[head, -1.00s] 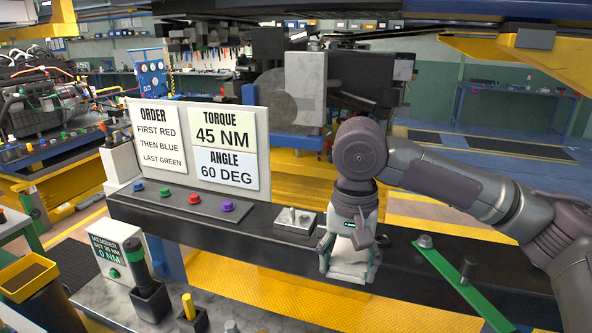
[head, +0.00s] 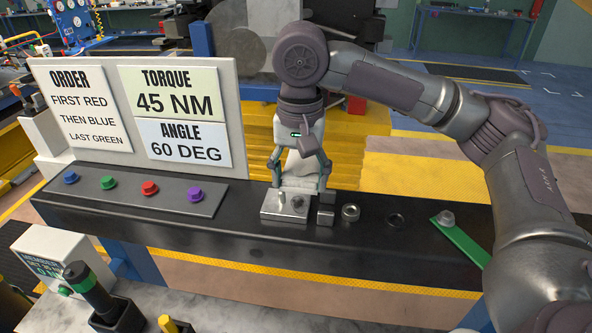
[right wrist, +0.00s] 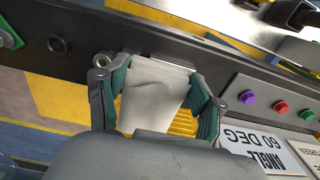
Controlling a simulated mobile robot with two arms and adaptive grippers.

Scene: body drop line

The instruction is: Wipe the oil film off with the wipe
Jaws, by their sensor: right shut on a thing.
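My right gripper (head: 299,182) is shut on a pale grey-white wipe (head: 299,168), just behind a small metal plate (head: 270,211) on the dark beam. In the right wrist view the wipe (right wrist: 155,92) spans the space between the two fingers. The plate carries an upright pin and a darker round part. I cannot tell whether the wipe touches the plate. I cannot clearly make out the oil film. My left gripper is not in view.
Coloured buttons (head: 150,188) sit left of the plate, before a sign board (head: 245,110). A small dark block (head: 325,213), a nut (head: 351,212) and a green bar (head: 458,240) lie to the right. A green-banded tool (head: 90,285) stands in front.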

